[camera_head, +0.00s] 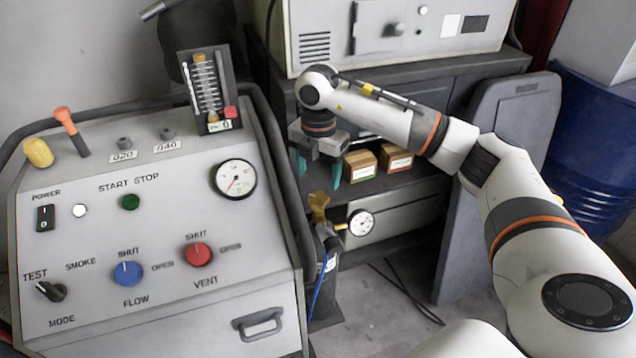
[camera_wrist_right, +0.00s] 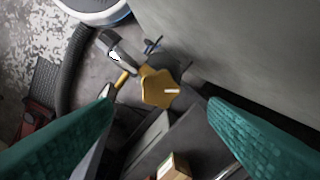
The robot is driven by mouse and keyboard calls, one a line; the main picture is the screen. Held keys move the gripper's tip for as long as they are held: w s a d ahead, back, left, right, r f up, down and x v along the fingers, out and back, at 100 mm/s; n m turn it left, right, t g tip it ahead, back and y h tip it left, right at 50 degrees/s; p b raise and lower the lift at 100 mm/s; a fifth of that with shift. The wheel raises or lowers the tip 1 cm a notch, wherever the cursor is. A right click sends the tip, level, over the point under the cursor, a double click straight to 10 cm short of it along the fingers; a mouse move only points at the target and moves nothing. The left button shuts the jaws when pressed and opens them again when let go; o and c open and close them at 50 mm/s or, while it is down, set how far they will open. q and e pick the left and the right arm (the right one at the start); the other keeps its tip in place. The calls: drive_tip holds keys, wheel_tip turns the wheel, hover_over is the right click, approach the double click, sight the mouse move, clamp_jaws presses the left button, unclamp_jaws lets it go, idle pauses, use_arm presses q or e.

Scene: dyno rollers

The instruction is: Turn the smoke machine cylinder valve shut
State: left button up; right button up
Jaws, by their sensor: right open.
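The smoke machine (camera_head: 150,230) fills the left of the head view. The cylinder (camera_head: 325,268) stands in the gap at its right side, dark, with a brass-yellow valve (camera_head: 319,205) on top and a round gauge (camera_head: 361,222) to the right. In the right wrist view the valve's yellow star-shaped knob (camera_wrist_right: 160,88) lies between and beyond the fingertips, with a white mark on it. My right gripper (camera_head: 317,172) is open and empty, its teal fingers pointing down above the valve and apart from it; they also frame the right wrist view (camera_wrist_right: 160,108). My left gripper is not in view.
The machine's black tube rail (camera_head: 278,165) runs close to the left of my right gripper. Two small boxes (camera_head: 362,165) (camera_head: 396,158) sit on the cabinet shelf to its right. A blue drum (camera_head: 592,150) stands at the far right. A cable lies on the floor.

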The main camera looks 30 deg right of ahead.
drive_tip(key=shift+r, duration=0.65)
